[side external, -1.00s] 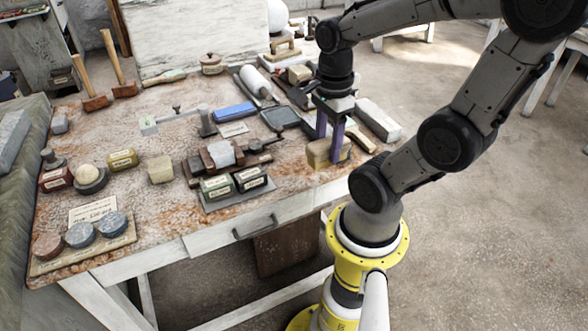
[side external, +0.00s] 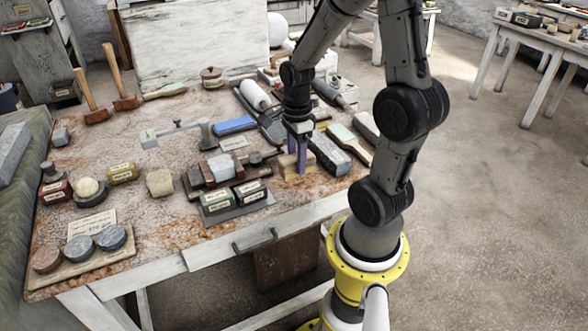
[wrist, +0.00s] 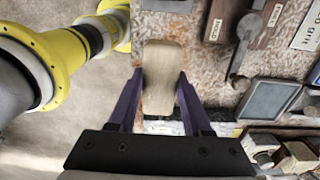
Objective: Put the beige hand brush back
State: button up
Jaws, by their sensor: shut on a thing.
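The beige hand brush (side external: 284,164) is between the purple fingers of my gripper (side external: 297,170), near the front right part of the workbench. In the wrist view the brush (wrist: 163,75) shows as a pale wooden body with a narrower waist, lengthwise between the two fingers. My gripper (wrist: 160,108) is shut on it. The fingers cover part of the brush in the side view, and I cannot tell how far its underside is from the bench top.
Two labelled blocks (side external: 233,200) on a grey plate stand left of my gripper. A long grey block (side external: 329,154) and a green-topped brush (side external: 345,138) lie to its right. A blue block (side external: 235,125) lies behind. The bench's front edge is close.

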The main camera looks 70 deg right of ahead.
aim_at(294, 170)
jog(key=shift+w+d+f, duration=0.2)
jog(key=shift+w+f, duration=0.15)
jog(key=shift+f, duration=0.15)
jog(key=shift+w+d+f, duration=0.1)
jog(key=shift+f, duration=1.55)
jog(key=shift+f, duration=0.1)
jog(key=o, duration=1.2)
